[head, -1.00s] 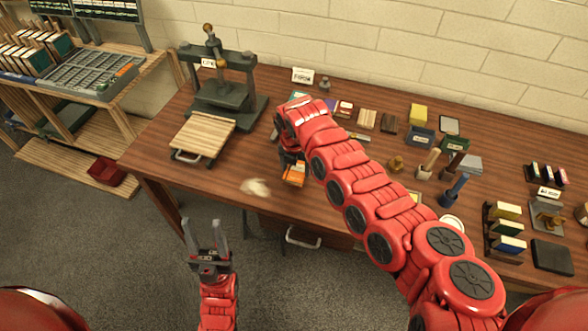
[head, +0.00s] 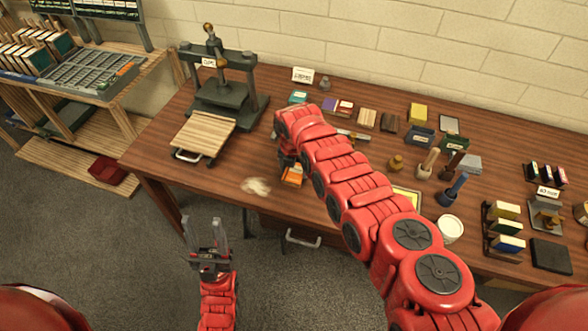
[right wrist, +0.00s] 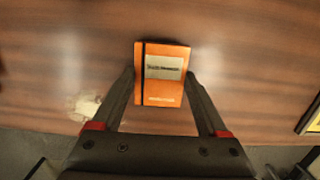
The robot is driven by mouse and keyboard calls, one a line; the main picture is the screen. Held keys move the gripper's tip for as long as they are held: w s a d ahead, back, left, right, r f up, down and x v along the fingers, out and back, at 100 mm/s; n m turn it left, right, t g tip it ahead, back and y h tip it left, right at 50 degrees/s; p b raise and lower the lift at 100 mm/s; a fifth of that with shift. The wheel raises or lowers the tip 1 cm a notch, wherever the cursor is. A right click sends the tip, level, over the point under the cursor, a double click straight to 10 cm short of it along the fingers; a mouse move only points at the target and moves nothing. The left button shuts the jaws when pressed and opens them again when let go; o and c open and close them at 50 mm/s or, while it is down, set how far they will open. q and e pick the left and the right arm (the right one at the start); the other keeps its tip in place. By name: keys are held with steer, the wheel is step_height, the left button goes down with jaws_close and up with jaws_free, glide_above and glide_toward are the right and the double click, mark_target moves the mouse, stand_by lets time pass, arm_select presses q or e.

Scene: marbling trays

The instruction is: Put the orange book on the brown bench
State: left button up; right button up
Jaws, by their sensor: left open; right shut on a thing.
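The orange book (head: 293,177) has a dark strap and a pale label. It shows in the right wrist view (right wrist: 163,92) between the two fingers of my right gripper (right wrist: 161,76), which is shut on it. In the head view the book is over the front part of the brown bench (head: 230,160), partly hidden by my right arm. I cannot tell whether it touches the bench top. My left gripper (head: 206,238) is open and empty, in front of the bench and apart from it.
A pale patch (head: 256,187) lies left of the book. A press with a slatted board (head: 203,135) stands further left. Bottles, stamps and small blocks crowd the right side, with a white tub (head: 450,228) near the front. Bare wood surrounds the book.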

steer(key=o, duration=1.3)
steer(key=shift+r, duration=0.1)
